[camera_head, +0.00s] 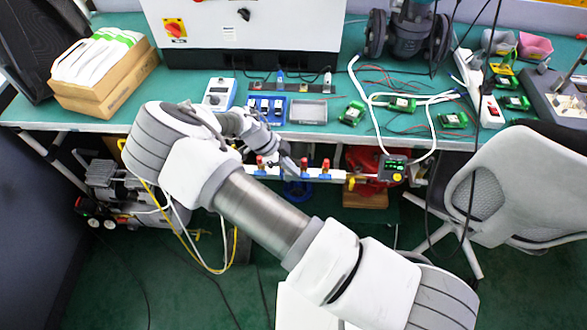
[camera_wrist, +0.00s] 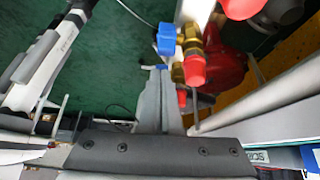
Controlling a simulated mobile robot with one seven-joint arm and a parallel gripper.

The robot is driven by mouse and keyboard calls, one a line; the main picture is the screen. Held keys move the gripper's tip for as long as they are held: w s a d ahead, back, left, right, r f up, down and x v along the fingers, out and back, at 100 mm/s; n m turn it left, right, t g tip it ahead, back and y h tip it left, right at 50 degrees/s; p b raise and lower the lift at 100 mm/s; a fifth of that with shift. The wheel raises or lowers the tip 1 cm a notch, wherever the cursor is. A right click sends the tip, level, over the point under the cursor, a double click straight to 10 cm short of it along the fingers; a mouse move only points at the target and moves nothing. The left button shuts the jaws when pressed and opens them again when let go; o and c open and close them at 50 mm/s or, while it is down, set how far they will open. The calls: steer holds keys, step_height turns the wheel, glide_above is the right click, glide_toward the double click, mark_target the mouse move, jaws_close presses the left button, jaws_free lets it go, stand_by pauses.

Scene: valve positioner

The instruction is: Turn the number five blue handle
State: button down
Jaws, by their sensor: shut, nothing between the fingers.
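In the wrist view a blue handle (camera_wrist: 167,40) sits on a brass valve (camera_wrist: 189,40) with a red part (camera_wrist: 194,70) beside it. My gripper (camera_wrist: 157,76) is shut and empty, its tips just below the blue handle; whether they touch it I cannot tell. A small blue piece (camera_wrist: 161,67) shows at the tips. In the head view my gripper (camera_head: 290,167) is at the white pipe (camera_head: 339,175) under the bench edge, which carries several red and blue valve parts. Numbers on the handles are not readable, so I cannot tell which is number five.
A green workbench (camera_head: 190,90) with circuit boards and cables runs behind the pipe. A blue handwheel (camera_head: 298,188) and a red machine (camera_head: 372,165) lie below it. A grey chair (camera_head: 510,185) stands at the right. A compressor (camera_head: 115,185) is at the left.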

steer(key=shift+r, duration=0.1)
steer(key=shift+r+p, duration=0.35)
steer(key=shift+r, duration=0.4)
steer(key=shift+a+r, duration=0.1)
steer(key=shift+r, duration=0.05)
